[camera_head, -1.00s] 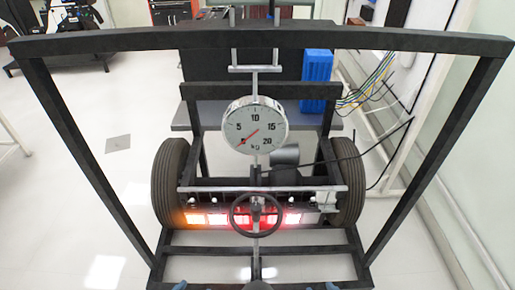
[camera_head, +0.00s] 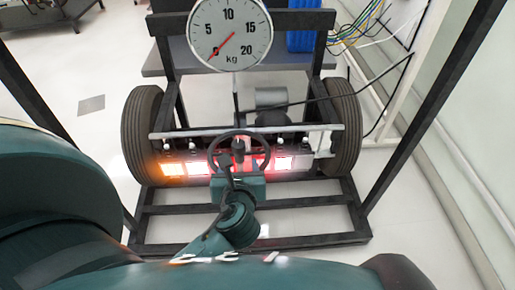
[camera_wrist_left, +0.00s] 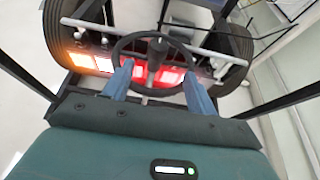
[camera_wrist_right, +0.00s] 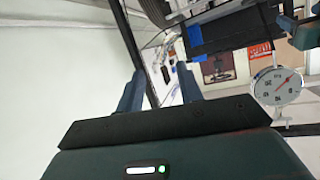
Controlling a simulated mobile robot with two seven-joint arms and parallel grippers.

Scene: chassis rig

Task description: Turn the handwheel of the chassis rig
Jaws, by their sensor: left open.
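The black handwheel (camera_head: 238,147) is mounted low at the front of the chassis rig, between the two tyres. My left gripper (camera_head: 238,170) is in front of it, its body covering the lower part of the wheel. In the left wrist view the handwheel (camera_wrist_left: 157,48) shows with its hub between the two blue fingers of my left gripper (camera_wrist_left: 158,68). The fingers are apart and cross the wheel's lower rim in the picture; I cannot tell if they touch it. My right gripper (camera_wrist_right: 160,72) is open and empty, away from the wheel.
A round kg dial (camera_head: 230,35) stands above the wheel, its red needle near zero. Lit orange and red lamps (camera_head: 174,170) lie behind the wheel. Tyres (camera_head: 143,135) flank it. Black frame bars (camera_head: 440,110) rise on the right. A blue box (camera_head: 301,41) stands behind.

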